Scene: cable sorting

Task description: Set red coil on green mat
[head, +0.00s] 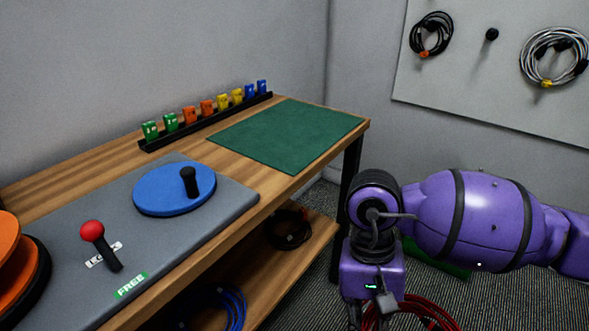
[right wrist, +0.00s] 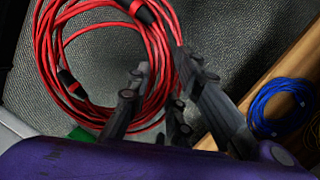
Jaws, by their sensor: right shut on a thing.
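The red coil (head: 428,309) hangs low at the bottom of the head view, partly cut off by the frame edge. It fills the upper left of the right wrist view (right wrist: 43,55) and has black ties. My right gripper (right wrist: 160,88) is shut on the coil's side strands; in the head view its lower part (head: 373,312) runs to the bottom edge. The green mat (head: 290,135) lies bare and flat on the far end of the wooden table, up and left of the gripper. My left gripper is not in view.
A rack (head: 205,121) of coloured tags stands behind the mat. A blue disc (head: 160,194) and a red-knobbed lever (head: 92,231) sit on a grey panel. The lower shelf holds a blue coil (head: 235,307) and a black coil (head: 287,229). Cables hang on the wall board (head: 480,85).

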